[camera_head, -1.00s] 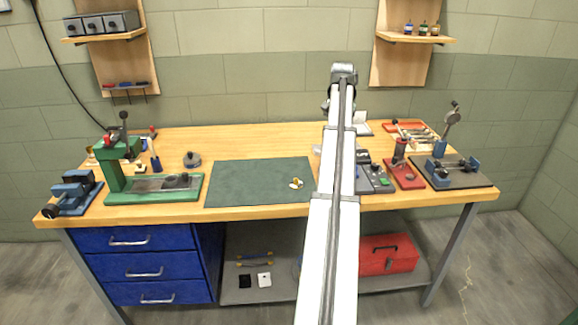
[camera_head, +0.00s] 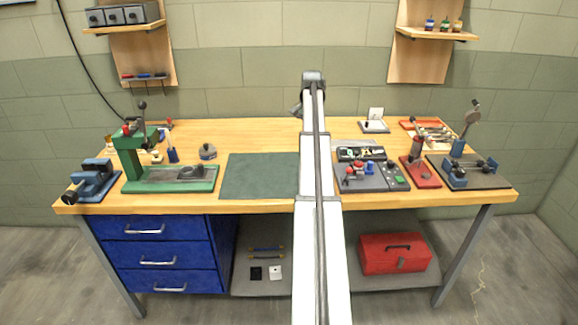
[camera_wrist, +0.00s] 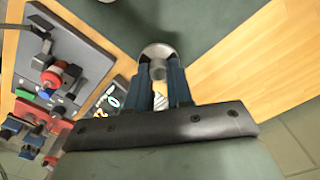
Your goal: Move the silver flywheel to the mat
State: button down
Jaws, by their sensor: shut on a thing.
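My gripper (camera_wrist: 159,76) has its two blue fingers closed on a round silver piece, the silver flywheel (camera_wrist: 157,51), in the wrist view. The flywheel sits at the fingertips, and the fingers hide part of it. In the wrist view it overlaps the green mat (camera_wrist: 205,14) near the mat's edge; its height above it is unclear. In the head view the mat (camera_head: 258,177) lies at the bench's front middle, with its right part behind my arm. My gripper and the flywheel are hidden there.
Right of my arm stand a grey board (camera_head: 366,180) with red and blue knobs and a red fixture (camera_head: 420,173). Left of the mat are a small grey round part (camera_head: 208,152) and a green press (camera_head: 170,180). The visible left part of the mat is clear.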

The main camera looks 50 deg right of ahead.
jog(key=shift+f, duration=4.7)
jog(key=shift+f, duration=0.1)
jog(key=c, duration=1)
grip_release()
notch_tip(320, 180, up, 12)
jog(key=shift+a, duration=0.15)
